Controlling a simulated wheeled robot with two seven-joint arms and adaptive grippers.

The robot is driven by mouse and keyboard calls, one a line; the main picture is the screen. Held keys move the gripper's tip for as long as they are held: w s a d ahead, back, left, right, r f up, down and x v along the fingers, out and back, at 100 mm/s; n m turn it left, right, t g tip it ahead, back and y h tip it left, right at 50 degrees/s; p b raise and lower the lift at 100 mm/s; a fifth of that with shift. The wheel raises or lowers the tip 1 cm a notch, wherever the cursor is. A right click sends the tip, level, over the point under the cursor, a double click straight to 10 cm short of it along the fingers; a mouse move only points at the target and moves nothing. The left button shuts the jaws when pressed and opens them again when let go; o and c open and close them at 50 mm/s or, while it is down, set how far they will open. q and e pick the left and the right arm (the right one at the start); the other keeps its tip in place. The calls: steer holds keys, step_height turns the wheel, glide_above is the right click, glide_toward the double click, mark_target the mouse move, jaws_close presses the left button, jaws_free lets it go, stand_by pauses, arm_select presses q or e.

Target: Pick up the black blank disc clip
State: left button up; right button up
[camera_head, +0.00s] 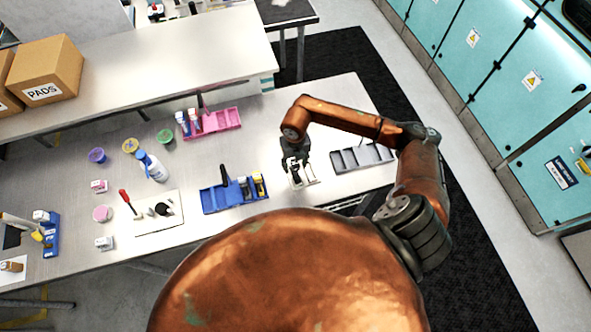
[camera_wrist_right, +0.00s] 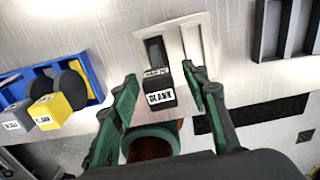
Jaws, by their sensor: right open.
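The black clip labelled BLANK (camera_wrist_right: 160,95) stands in one slot of a white two-slot holder (camera_wrist_right: 206,42) in the right wrist view. The other slot looks empty. My right gripper (camera_wrist_right: 159,74) is open, with its green fingers on either side of the clip. My left gripper is not in view.
A blue tray (camera_head: 214,202) with yellow and grey clips stands left of the holder. A grey empty tray (camera_head: 362,158) is to the right, and a pink tray (camera_head: 222,119) is behind. A white board with a red-handled tool (camera_head: 124,196) lies farther left.

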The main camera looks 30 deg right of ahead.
steer(key=c, duration=1.1)
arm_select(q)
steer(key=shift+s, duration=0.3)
arm_select(e)
jaws_close()
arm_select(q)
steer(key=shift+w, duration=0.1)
